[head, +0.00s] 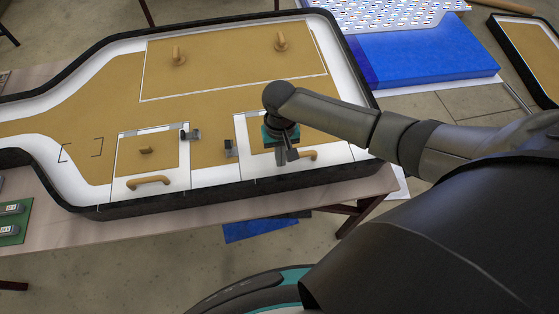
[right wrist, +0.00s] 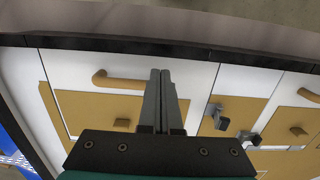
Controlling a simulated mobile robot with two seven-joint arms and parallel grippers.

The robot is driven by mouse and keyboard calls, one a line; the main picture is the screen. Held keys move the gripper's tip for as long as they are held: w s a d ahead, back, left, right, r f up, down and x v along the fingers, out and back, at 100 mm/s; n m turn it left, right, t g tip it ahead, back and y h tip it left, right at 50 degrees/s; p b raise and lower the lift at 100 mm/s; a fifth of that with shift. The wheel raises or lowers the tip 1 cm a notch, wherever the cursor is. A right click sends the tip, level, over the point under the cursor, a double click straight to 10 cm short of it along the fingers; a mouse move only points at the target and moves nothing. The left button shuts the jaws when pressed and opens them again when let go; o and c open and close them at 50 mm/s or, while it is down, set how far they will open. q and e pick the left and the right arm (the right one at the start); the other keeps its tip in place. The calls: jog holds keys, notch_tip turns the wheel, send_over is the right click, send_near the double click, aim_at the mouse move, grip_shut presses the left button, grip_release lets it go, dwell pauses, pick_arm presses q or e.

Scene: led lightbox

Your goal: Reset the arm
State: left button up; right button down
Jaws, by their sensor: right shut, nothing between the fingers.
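My right arm (head: 430,145) reaches in from the right, over the right front part of a white and tan lightbox (head: 215,120) with a black rim. My right gripper (head: 283,158) points down there, beside a tan handle (head: 308,155) on a white panel. In the right wrist view the fingers of the gripper (right wrist: 162,78) are together and empty. The handle (right wrist: 118,80) shows just left of them, with a thin gap at most; I cannot tell whether they touch. My left gripper is not in view.
Another handle (head: 148,181) and two dark latches (head: 190,134) are left of my gripper. Two tan knobs (head: 281,42) stand at the back. A blue block (head: 430,55) lies beyond the box. Grey devices (head: 10,209) sit on a green mat at the left edge.

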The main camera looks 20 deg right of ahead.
notch_tip(320, 180, up, 7)
jog(key=shift+p, duration=0.45)
jog(key=shift+r, duration=0.1)
